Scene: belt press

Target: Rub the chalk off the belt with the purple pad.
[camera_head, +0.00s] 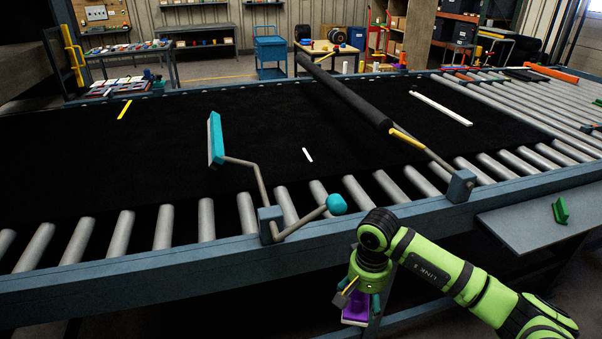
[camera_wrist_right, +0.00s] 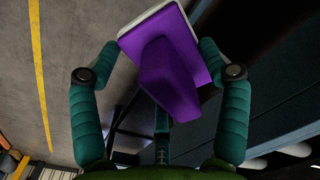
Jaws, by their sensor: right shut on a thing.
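The black belt (camera_head: 250,120) lies over the press bed. A short white mark (camera_head: 308,155), which looks like chalk, is on its bare middle, between the teal paddle and the dark roller bar. My right gripper (camera_head: 358,294) is below the near frame rail, in front of the bed and away from the belt. It is shut on the purple pad (camera_head: 355,309). In the right wrist view the pad (camera_wrist_right: 168,80) sits between the two teal fingers, with a purple grip block and a pale-edged plate. My left gripper is out of view.
A teal paddle (camera_head: 215,139) on a bent crank with a teal knob (camera_head: 336,204) stands at the near edge. A dark roller bar (camera_head: 345,92) crosses the belt. A white strip (camera_head: 440,108) and yellow strip (camera_head: 125,109) lie on it. A green piece (camera_head: 560,210) is on the side shelf.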

